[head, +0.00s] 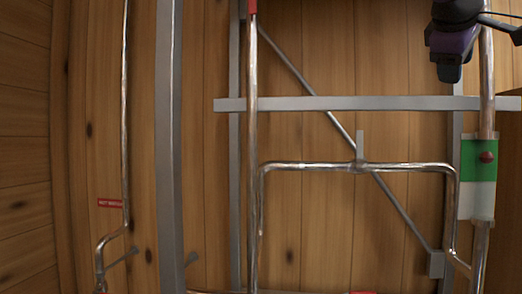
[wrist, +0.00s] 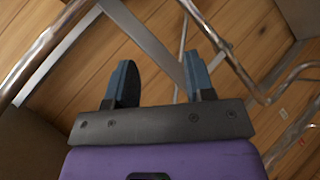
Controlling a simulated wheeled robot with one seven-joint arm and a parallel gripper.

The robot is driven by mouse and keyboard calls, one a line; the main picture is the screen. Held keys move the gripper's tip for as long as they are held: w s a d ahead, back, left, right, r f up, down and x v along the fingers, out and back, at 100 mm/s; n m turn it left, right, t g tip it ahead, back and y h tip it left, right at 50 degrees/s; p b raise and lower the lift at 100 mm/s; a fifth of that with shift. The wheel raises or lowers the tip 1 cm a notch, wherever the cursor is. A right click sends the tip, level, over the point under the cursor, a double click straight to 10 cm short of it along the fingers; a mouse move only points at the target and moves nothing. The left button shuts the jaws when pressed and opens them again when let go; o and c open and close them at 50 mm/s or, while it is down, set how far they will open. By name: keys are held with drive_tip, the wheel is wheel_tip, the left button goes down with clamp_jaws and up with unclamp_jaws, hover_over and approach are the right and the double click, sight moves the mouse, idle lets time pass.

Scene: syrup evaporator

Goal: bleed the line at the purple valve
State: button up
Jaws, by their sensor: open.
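No purple valve can be made out in either view. The purple in view is on the body of my gripper, at the top right of the head view (head: 450,68), where it overlaps the upright pipe on the right. In the wrist view my gripper (wrist: 160,80) has its two blue-grey fingers spread apart with nothing between them. Beyond the fingers are grey struts, shiny pipes and the plank wall, and no finger is seen touching them.
A shiny pipe loop (head: 310,166) carries a short grey upright piece (head: 360,144). A green-and-white sleeve (head: 478,178) with a dark red knob (head: 487,156) is on the right pipe. A grey crossbar (head: 330,104) spans below my gripper. A red label (head: 110,203) is at left.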

drive_tip(key=s+a+f+m+g+y, duration=0.1)
drive_tip(key=s+f, duration=0.4)
drive_tip(key=f, duration=0.6)
drive_tip(key=s+a+f+m+g+y, duration=0.1)
drive_tip(key=s+a+f+y, duration=0.3)
drive_tip(key=f, duration=0.8)
drive_tip(key=s+a+f+m+y, duration=0.2)
drive_tip(key=s+a+f, duration=0.4)
drive_tip(key=f, duration=0.6)
drive_tip(key=shift+s+a+f+m+g+y, duration=0.2)
drive_tip(key=shift+m+g+y, duration=0.1)
drive_tip(key=shift+m+g, duration=0.15)
drive_tip(key=shift+d, duration=0.2)
